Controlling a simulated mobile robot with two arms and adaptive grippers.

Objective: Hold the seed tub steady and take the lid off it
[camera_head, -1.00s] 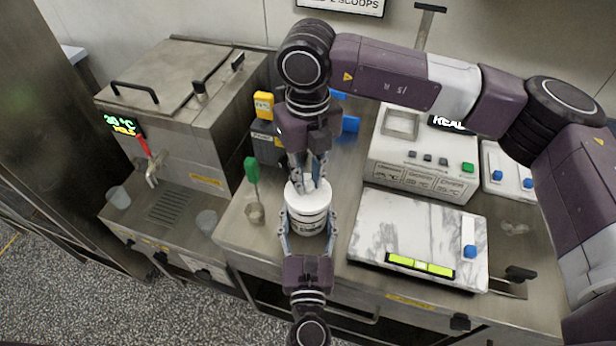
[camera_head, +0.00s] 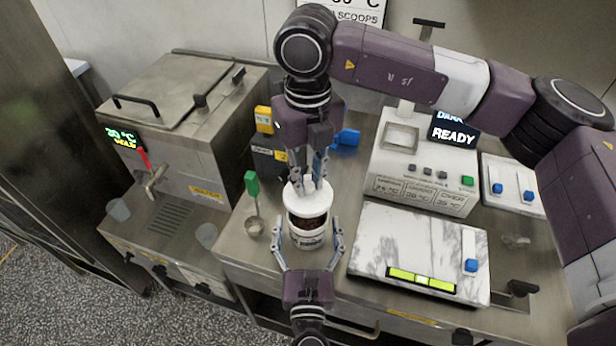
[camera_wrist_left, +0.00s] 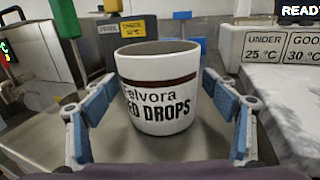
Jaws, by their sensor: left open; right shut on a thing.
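The seed tub (camera_head: 307,241) is white with dark lettering and stands upright on the steel counter. Its open rim and dark contents show below the lid in the head view. My right gripper (camera_head: 308,183) is shut on the knob of the round white lid (camera_head: 309,200) and holds it just above the tub. My left gripper (camera_head: 308,246) is open, with one finger on each side of the tub. In the left wrist view the tub (camera_wrist_left: 160,98) stands between the blue finger pads, with gaps showing; the lid is out of that view.
A marble slab (camera_head: 420,250) lies close on the right, with a control unit (camera_head: 425,175) behind it. A small cup with a green-handled tool (camera_head: 253,205) stands left of the tub. A steel machine (camera_head: 180,120) is further left.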

